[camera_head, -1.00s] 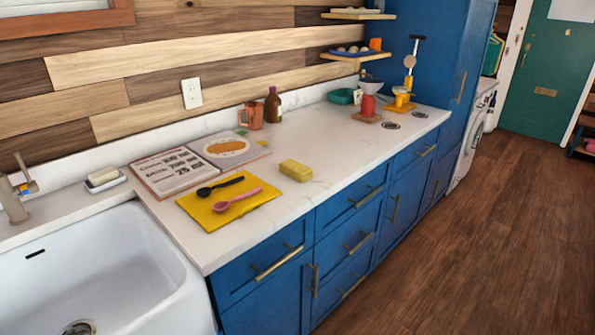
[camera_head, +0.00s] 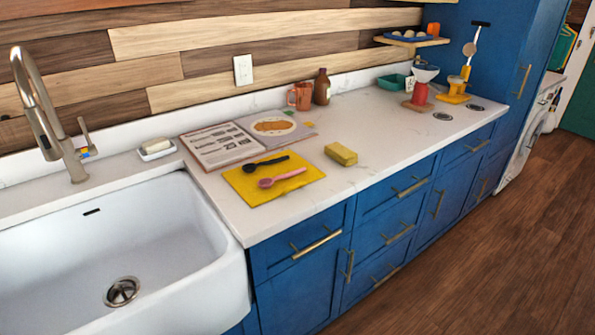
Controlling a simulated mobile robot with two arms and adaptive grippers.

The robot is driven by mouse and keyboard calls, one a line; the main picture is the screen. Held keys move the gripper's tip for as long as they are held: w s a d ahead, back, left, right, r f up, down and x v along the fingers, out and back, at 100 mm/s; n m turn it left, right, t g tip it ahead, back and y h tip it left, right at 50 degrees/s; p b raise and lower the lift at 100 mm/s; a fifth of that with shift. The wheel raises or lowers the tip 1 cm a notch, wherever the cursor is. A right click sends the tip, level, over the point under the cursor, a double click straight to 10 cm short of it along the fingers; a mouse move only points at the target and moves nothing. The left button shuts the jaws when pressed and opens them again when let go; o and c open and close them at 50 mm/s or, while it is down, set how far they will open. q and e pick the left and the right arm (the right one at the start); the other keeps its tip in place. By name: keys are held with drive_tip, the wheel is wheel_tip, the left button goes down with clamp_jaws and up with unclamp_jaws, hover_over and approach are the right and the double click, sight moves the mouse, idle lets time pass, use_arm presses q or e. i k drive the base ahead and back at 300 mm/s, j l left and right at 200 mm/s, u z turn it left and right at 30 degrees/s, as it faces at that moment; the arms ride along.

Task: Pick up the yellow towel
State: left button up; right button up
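A flat yellow towel (camera_head: 252,193) lies on the white counter just right of the sink, in front of an open book. A black spoon (camera_head: 266,163) and a pink spoon (camera_head: 283,178) lie on top of it and hide part of its surface. A yellow sponge-like block (camera_head: 341,154) lies on the counter to the right of the towel, apart from it. Neither of my grippers shows in the head view.
The open book (camera_head: 222,145) lies behind the towel. A white sink (camera_head: 190,240) with a faucet (camera_head: 60,130) is at left. A mug (camera_head: 300,96) and a brown bottle (camera_head: 322,87) stand at the back.

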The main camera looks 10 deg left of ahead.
sight(343, 155)
drive_tip(key=i+l, duration=0.15)
drive_tip(key=l, duration=0.15)
drive_tip(key=i+l+u, duration=0.1)
drive_tip(key=l, duration=0.25)
drive_tip(key=i+l+u, duration=0.1)
drive_tip(key=i+l, duration=0.3)
drive_tip(key=l, duration=0.25)
drive_tip(key=i+l+u, duration=0.1)
drive_tip(key=l, duration=0.25)
drive_tip(key=i, duration=0.05)
